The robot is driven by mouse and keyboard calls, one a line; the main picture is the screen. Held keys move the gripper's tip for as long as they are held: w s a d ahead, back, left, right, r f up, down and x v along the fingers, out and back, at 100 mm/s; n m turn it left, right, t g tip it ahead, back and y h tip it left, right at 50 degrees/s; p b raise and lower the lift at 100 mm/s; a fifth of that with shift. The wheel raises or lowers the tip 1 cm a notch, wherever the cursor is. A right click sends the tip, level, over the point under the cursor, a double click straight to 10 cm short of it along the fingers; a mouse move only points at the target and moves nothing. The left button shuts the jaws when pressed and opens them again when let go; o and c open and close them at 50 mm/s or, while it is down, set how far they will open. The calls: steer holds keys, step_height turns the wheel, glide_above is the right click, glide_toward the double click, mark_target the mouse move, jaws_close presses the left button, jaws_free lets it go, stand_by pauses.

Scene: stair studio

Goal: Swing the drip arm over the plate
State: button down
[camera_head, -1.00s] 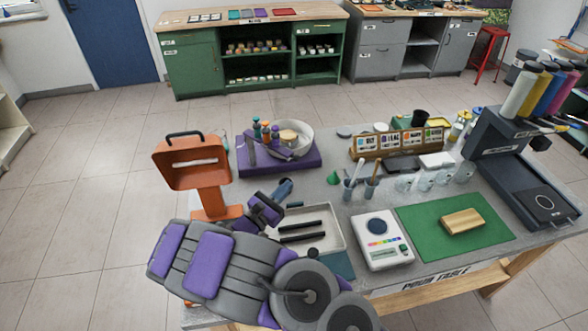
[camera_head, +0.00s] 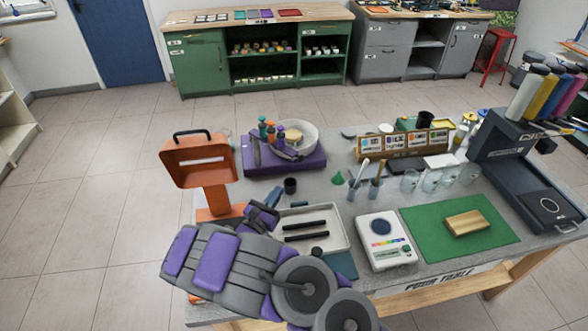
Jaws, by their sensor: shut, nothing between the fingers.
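My gripper (camera_head: 262,216), partly hidden by my grey and purple arm, is shut and empty between the orange stand and the white tray. A dark machine (camera_head: 506,150) with several coloured cylinders on top stands at the table's right end. Its low base has a flat dark plate (camera_head: 546,203) with a round mark. My gripper is far to the left of it. I cannot tell a separate drip arm on this machine. An orange stand (camera_head: 200,164) with a black handle stands at the table's left edge, just left of my gripper.
A small dark cup (camera_head: 290,186) stands behind my gripper. The white tray (camera_head: 342,243) holds black bars. A purple board (camera_head: 300,168) bears a bowl and bottles. A white scale (camera_head: 384,243), a green mat (camera_head: 417,220) with a wooden block, and clear cups (camera_head: 432,181) fill the middle and right.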

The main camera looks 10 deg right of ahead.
steer(key=b+x, duration=0.2)
steer(key=x, duration=0.9)
steer(key=shift+w+d, duration=0.2)
steer(key=shift+w, duration=0.05)
steer(key=shift+w, duration=0.1)
